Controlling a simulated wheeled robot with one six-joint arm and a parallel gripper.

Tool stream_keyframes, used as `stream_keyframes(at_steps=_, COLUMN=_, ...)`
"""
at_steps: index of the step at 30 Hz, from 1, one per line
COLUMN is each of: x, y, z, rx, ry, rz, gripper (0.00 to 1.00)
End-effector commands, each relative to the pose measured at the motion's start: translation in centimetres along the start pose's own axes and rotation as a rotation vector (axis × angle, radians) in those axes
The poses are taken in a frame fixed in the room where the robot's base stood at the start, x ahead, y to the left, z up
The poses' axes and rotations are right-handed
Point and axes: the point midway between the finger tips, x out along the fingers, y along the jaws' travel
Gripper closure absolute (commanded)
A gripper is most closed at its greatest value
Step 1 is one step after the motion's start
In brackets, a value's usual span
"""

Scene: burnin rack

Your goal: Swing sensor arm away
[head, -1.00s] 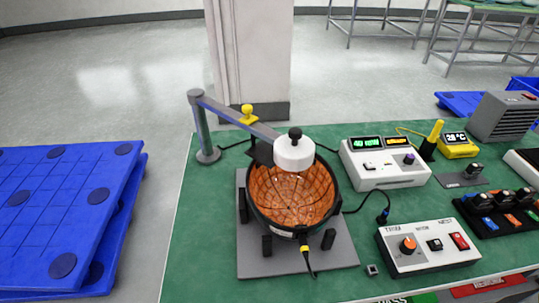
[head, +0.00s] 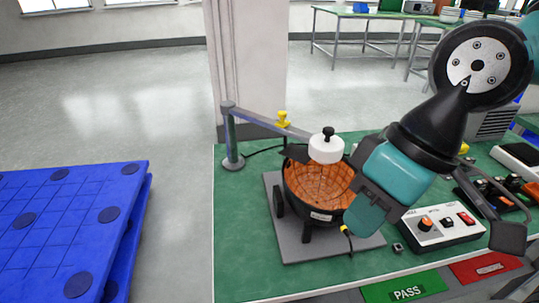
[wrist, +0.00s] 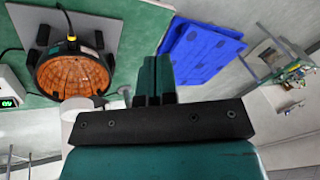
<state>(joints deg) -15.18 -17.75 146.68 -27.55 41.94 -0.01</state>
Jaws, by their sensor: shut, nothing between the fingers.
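The sensor arm (head: 258,122) is a grey bar on an upright post (head: 231,140) at the table's left. It carries a yellow knob (head: 283,119) and a white sensor head (head: 326,150) with a black knob on top. The head hangs over the back of a black bowl (head: 310,211) with an orange mesh-like inside. In the wrist view the white head (wrist: 75,106) is left of my fingers. My gripper (head: 363,216) is shut and empty, in front of the bowl's right side in the picture. I cannot tell whether it touches the bowl. My fingers also show in the wrist view (wrist: 154,72).
A control box (head: 440,227) with knob and red switch is right of the bowl. My arm hides much of the table's right side. A green PASS area (head: 405,287) and a red area (head: 485,267) lie in front. Blue pallets (head: 60,225) stand left, across open floor.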

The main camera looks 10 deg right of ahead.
Motion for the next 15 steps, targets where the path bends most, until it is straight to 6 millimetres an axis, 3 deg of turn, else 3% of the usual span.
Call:
stream_keyframes(at_steps=12, x=0.0, y=0.0, z=-0.1, rx=0.004, ry=0.0, rz=0.002, gripper=1.0)
stream_keyframes(at_steps=15, x=-0.5, y=0.8, z=-1.2, rx=0.08, ry=-0.006, rz=0.033, gripper=1.0)
